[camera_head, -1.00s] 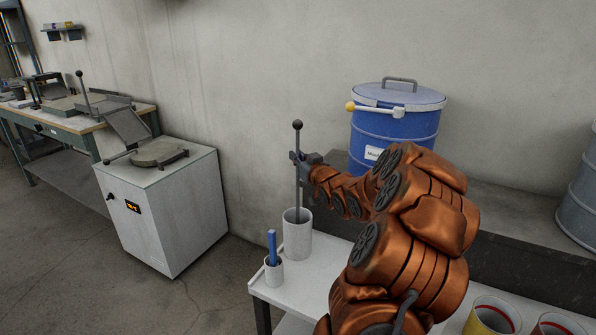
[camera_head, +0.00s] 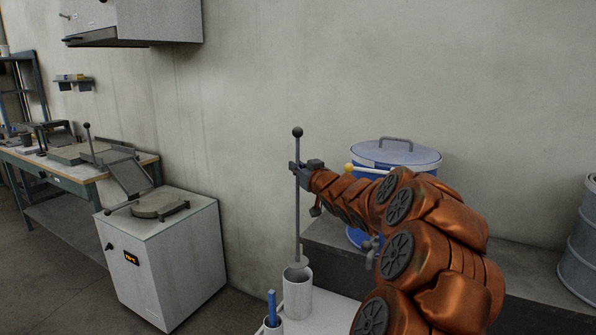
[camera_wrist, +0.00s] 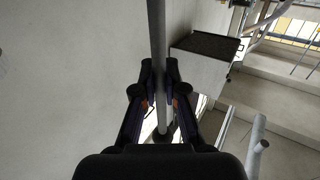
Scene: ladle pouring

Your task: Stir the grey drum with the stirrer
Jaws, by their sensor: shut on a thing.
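The stirrer (camera_head: 297,215) is a long grey rod with a dark ball on top, held upright. My gripper (camera_head: 297,171) is shut on its upper part, below the ball. The rod also runs between the fingers in the wrist view (camera_wrist: 158,60). Its lower end, with a wider grey piece, is at the mouth of a white cylindrical holder (camera_head: 297,297) on the white table. I cannot tell whether the tip is still inside. The grey drum (camera_head: 580,250) stands at the right edge, partly cut off by the frame.
A blue lidded drum (camera_head: 395,155) stands on a dark ledge behind my arm, which partly hides it. A white cabinet (camera_head: 165,260) and a workbench (camera_head: 75,170) are at left.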

